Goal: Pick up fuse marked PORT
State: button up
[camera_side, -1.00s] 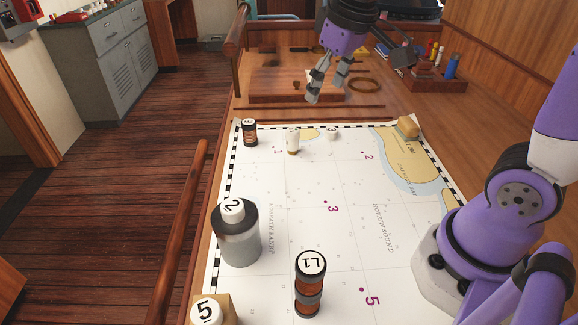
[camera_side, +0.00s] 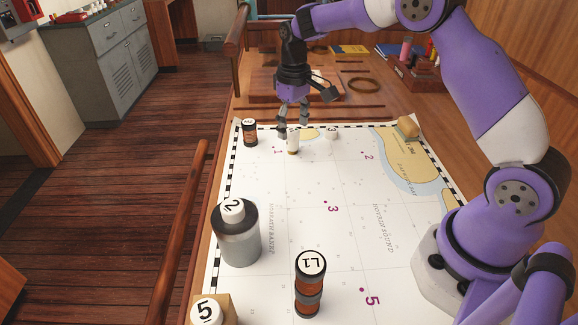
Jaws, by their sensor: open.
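Small upright cylinders stand on the chart, but I cannot read PORT on any of them.
A grey bottle (camera_side: 238,240) marked 2, a copper and black cylinder (camera_side: 310,285) marked L1 and a block (camera_side: 222,306) with a cap marked 5 stand nearer. A tan block (camera_side: 408,127) lies far right. The chart's middle (camera_side: 345,190) is clear.

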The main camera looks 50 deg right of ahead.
aim_at(293, 130)
notch_tip(293, 130, down, 4)
jog(key=shift+f, duration=0.25)
grip_shut()
